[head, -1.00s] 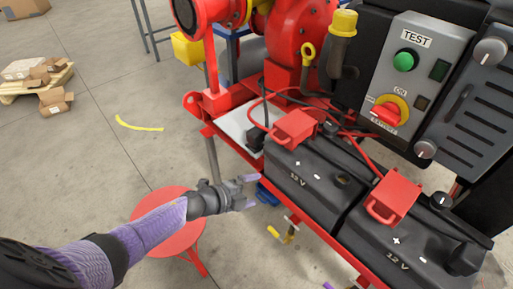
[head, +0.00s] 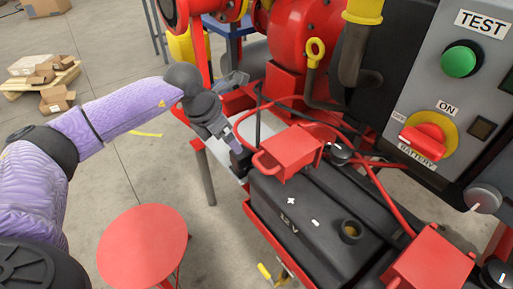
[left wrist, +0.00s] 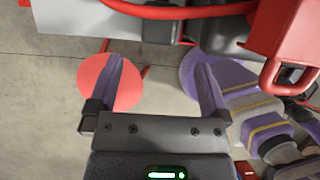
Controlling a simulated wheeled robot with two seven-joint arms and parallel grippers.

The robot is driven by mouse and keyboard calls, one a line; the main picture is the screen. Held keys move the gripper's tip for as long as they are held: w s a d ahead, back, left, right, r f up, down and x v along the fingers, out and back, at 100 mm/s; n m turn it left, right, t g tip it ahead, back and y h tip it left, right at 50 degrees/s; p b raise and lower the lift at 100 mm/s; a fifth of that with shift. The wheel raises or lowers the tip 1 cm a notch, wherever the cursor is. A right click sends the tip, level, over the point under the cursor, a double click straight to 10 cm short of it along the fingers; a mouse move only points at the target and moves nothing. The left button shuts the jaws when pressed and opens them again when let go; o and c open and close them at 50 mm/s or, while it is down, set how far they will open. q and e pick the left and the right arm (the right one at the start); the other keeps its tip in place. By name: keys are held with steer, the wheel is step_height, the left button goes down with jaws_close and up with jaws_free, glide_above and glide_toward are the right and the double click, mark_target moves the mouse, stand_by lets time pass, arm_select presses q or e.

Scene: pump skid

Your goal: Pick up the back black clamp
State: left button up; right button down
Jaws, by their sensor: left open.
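A small black clamp (head: 241,161) shows partly in the head view, at the back end of the battery by a pale shelf, largely hidden by my left gripper. In the left wrist view a dark block (left wrist: 158,31) under a red cable, beyond the fingertips, looks like the same clamp. My left gripper (head: 240,113) is open and empty, at the clamp's left and just above it in the head view. Its two fingers also show spread in the left wrist view (left wrist: 160,72), with nothing between them. Contact with the clamp cannot be told. My right gripper is not in view.
A red clamp (head: 293,150) with a loop handle sits close by on the battery (head: 310,222). Red cables loop over the shelf. Another red clamp (head: 432,272) is nearer. The control panel (head: 452,110) stands at right. A red stool (head: 142,245) is below my arm.

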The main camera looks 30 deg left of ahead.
mark_target(244, 154)
arm_select(q)
steer(key=b+x, duration=0.1)
steer(key=x, duration=0.2)
steer(key=b+x, duration=0.2)
steer(key=x, duration=0.1)
steer(key=b+x, duration=0.2)
steer(key=x, duration=0.1)
steer(key=shift+w+d, duration=0.1)
steer(key=shift+w, duration=0.3)
steer(key=shift+w+f+b, duration=0.15)
steer(key=shift+f+b, duration=0.2)
steer(key=shift+r, duration=0.15)
steer(key=shift+c, duration=0.3)
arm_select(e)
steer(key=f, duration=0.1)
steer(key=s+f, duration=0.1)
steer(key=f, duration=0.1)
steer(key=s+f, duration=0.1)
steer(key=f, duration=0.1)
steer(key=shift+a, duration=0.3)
arm_select(q)
steer(key=c, duration=1.2)
jaws_close()
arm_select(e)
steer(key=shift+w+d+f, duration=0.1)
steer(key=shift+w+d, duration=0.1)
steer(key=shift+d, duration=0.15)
